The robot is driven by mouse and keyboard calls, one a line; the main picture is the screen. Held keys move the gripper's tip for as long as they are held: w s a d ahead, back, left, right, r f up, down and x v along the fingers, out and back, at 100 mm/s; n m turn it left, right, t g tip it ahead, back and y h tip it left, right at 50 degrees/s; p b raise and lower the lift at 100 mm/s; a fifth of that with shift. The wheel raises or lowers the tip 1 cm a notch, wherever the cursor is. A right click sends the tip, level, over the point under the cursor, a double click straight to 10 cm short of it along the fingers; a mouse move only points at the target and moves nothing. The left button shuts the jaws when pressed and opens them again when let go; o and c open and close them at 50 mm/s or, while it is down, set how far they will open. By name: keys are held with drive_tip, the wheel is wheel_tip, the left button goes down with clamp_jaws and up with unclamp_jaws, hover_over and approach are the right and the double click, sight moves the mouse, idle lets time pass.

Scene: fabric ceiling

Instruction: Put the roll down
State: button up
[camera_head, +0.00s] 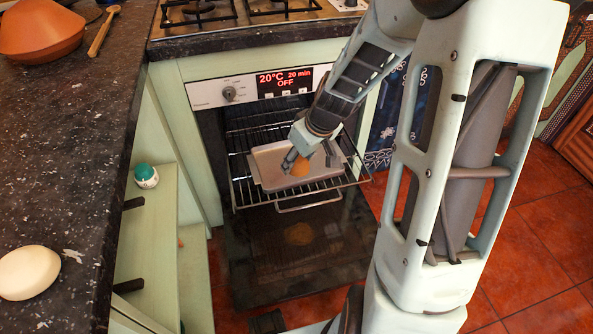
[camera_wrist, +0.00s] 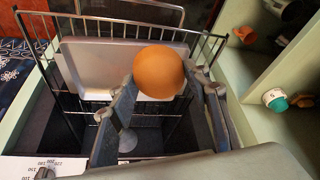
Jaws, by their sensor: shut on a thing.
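The roll (camera_head: 300,168) is a round, orange-brown bun. It also shows in the wrist view (camera_wrist: 158,72), where my gripper (camera_wrist: 160,86) has a finger on each side of it. My gripper (camera_head: 309,162) is shut on the roll and points down over the baking tray in the head view. The pale grey baking tray (camera_head: 267,164) rests on the pulled-out oven rack (camera_head: 240,190); the tray also shows in the wrist view (camera_wrist: 92,62). The roll appears over the tray's surface. I cannot tell whether it touches the tray.
The oven door (camera_head: 270,270) hangs open below the rack. Its display (camera_head: 284,82) reads 20°C, 20 min, OFF. The speckled counter (camera_head: 70,150) is at the left, with a white oval object (camera_head: 28,272). A green-and-white timer (camera_head: 146,176) sits on a shelf beside the oven.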

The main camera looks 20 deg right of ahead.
drive_tip(key=w+f+b, duration=0.1)
drive_tip(key=w+f, duration=0.2)
drive_tip(key=w, duration=0.1)
drive_tip(key=w+a+f+b, duration=0.1)
drive_tip(key=w+f, duration=0.2)
drive_tip(key=w, duration=0.1)
drive_tip(key=w+f+b, duration=0.1)
drive_tip(key=w+f, duration=0.2)
drive_tip(key=w, duration=0.2)
drive_tip(key=shift+a+f+b, duration=0.2)
drive_tip(key=shift+a+b, duration=0.1)
drive_tip(key=shift+a, duration=0.05)
drive_tip(key=shift+s+d+b+x, duration=0.15)
drive_tip(key=shift+b+x, duration=0.15)
drive_tip(key=shift+x, duration=0.7)
drive_tip(key=shift+s+d+b+x, duration=0.15)
drive_tip(key=shift+b+x, duration=0.15)
drive_tip(key=shift+x, duration=0.7)
drive_tip(key=shift+f, duration=0.25)
drive_tip(key=o, duration=0.7)
drive_tip(key=shift+f, duration=0.1)
drive_tip(key=o, duration=0.5)
drive_tip(key=shift+c, duration=0.2)
drive_tip(key=p+v, duration=0.3)
drive_tip(key=v, duration=0.9)
drive_tip(key=shift+r, duration=0.25)
